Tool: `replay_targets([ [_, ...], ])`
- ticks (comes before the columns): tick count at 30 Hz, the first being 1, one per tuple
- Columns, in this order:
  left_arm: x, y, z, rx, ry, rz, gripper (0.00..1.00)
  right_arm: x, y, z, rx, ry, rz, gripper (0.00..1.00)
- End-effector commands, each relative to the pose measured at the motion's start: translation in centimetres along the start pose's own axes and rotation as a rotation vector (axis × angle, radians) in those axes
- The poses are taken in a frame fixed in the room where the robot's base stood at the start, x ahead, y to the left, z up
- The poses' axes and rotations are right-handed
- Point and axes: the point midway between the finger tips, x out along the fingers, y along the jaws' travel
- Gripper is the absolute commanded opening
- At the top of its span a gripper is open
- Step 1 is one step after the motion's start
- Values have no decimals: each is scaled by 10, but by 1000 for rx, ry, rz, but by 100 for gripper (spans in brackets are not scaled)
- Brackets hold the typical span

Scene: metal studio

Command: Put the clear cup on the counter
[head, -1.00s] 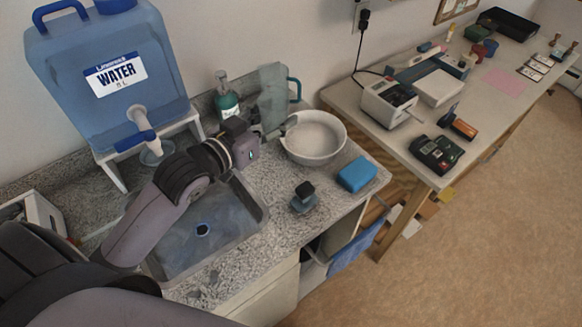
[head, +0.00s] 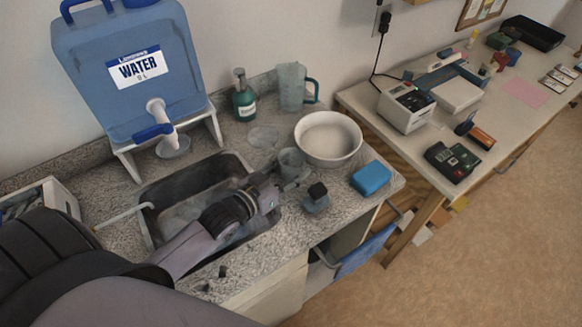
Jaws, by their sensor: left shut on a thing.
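My left gripper (head: 286,182) reaches over the sink's right edge and is shut on the clear cup (head: 291,160). The cup is a small grey-tinted see-through cup. It looks upright, just left of the white bowl, at the counter (head: 238,134) or a little above it; I cannot tell if its base touches. The fingers partly hide its lower part. My right gripper is not in view.
A white bowl (head: 328,139), dark-topped small item (head: 316,197) and blue sponge (head: 370,178) are close by on the right. A flat clear round piece (head: 263,137), green bottle (head: 244,100) and clear pitcher (head: 291,88) stand behind. The sink (head: 180,195) lies left.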

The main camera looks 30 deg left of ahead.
Motion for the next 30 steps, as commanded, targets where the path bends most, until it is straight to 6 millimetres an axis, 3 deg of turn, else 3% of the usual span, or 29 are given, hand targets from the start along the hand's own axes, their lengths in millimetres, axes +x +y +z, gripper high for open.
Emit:
replay_targets([
  [9, 1, 0, 3, 0, 1, 0, 17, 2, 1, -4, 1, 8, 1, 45],
  [10, 1, 0, 2, 0, 1, 0, 47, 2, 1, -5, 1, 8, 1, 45],
  [18, 0, 0, 2, 0, 1, 0, 65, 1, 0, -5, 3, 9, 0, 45],
  [30, -2, 0, -1, 0, -1, 0, 66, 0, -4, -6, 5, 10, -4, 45],
])
